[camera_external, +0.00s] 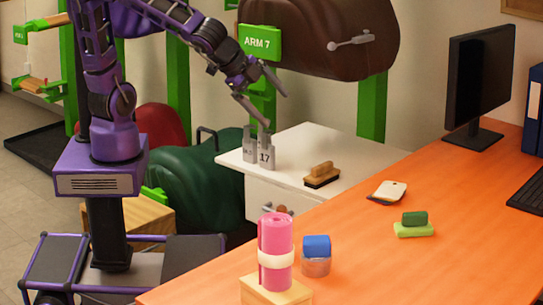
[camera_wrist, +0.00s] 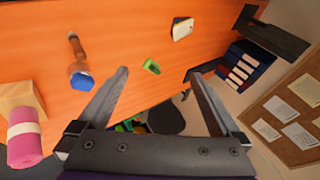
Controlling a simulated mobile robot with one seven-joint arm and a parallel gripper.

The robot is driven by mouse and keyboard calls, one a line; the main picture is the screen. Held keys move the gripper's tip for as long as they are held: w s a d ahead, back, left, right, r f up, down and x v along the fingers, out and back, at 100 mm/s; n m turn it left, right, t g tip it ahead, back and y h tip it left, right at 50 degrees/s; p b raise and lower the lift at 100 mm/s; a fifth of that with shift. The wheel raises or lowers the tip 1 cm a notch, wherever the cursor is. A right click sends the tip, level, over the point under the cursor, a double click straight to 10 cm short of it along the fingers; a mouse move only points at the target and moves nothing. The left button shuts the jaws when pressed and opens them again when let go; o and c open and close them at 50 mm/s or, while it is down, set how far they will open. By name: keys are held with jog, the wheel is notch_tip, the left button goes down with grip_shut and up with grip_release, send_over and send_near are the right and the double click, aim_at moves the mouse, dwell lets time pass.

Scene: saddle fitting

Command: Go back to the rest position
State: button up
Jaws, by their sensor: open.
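My gripper (camera_external: 277,110) is open, with its two fingers spread apart. In the external view it appears just above two grey tags (camera_external: 266,150), one marked 17, which stand upright on the white cabinet top; one fingertip looks close to the tags, and I cannot tell whether it touches. In the wrist view my gripper (camera_wrist: 158,74) has nothing between its fingers, and the tags are not seen there. My arm is raised and reaches out to the right of its column.
A brown brush (camera_external: 322,175) lies on the white cabinet (camera_external: 292,141). A brown saddle (camera_external: 350,65) hangs behind on a green rack (camera_external: 372,110). The orange desk (camera_external: 380,255) holds a pink roll (camera_external: 276,240), a blue-lidded jar (camera_external: 316,250), green blocks (camera_external: 413,229) and a monitor (camera_external: 480,80).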

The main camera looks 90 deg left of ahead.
jog(key=s+a+r+n+g+h+p, duration=0.1)
jog(key=s+a+n, duration=0.3)
jog(key=s+a, duration=0.4)
jog(key=s+a+r+n+g+h+p, duration=0.1)
jog(key=s+a+r+n, duration=0.3)
jog(key=s+a, duration=0.3)
jog(key=shift+s+a+n+h, duration=0.3)
jog(key=shift+s+a+n, duration=0.1)
jog(key=shift+s+n, duration=0.4)
